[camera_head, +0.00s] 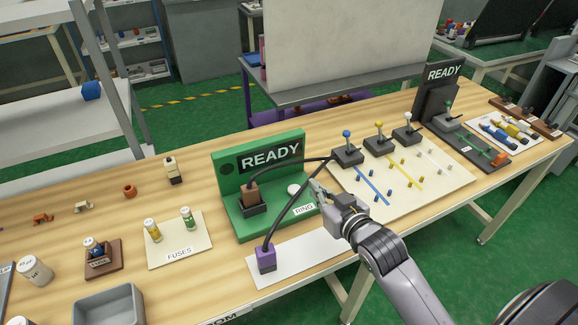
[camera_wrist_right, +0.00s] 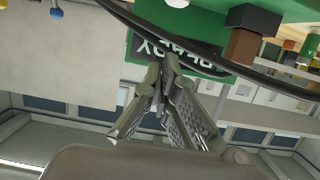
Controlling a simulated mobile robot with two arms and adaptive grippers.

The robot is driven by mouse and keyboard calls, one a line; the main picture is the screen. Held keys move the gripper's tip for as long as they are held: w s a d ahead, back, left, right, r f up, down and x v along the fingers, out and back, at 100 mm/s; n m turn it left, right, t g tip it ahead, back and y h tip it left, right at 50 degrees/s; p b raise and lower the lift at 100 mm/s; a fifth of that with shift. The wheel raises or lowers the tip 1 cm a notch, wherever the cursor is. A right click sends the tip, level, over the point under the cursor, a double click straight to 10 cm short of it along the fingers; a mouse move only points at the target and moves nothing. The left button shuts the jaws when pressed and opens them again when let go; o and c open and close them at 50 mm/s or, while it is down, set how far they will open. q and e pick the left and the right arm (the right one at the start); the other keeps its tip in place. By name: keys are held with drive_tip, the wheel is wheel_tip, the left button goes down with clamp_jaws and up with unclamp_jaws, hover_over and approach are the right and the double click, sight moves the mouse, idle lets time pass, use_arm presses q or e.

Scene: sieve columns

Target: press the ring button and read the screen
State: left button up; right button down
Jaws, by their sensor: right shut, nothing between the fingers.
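The green test box (camera_head: 228,172) stands on the wooden table, and its dark screen (camera_head: 270,154) reads READY. The white round ring button (camera_head: 293,190) is on the box's base, beside the RING label (camera_head: 304,209). My right gripper (camera_head: 315,189) is shut and empty, with its fingertips close to the right of the button; whether they touch it I cannot tell. In the right wrist view the shut fingers (camera_wrist_right: 162,75) show in front of the upside-down screen (camera_wrist_right: 190,52), with the button (camera_wrist_right: 178,3) at the top edge. My left gripper is not in view.
A black cable (camera_head: 285,211) runs from the purple plug (camera_head: 266,259) past my gripper; another leads to the brown plug (camera_head: 250,194). The joystick board (camera_head: 430,186) lies right. A second READY unit (camera_head: 436,95) stands farther right. Fuses stand on a card (camera_head: 190,252) left.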

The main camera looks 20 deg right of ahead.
hover_over(300, 190)
drive_tip(key=shift+s+f+p, duration=0.1)
drive_tip(key=shift+f+p, duration=0.3)
drive_tip(key=shift+f, duration=0.35)
wheel_tip(300, 190, down, 3)
drive_tip(key=shift+f, duration=0.55)
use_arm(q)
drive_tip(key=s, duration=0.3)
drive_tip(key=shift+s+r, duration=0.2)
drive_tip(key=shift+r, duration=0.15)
use_arm(e)
drive_tip(key=shift+f, duration=0.1)
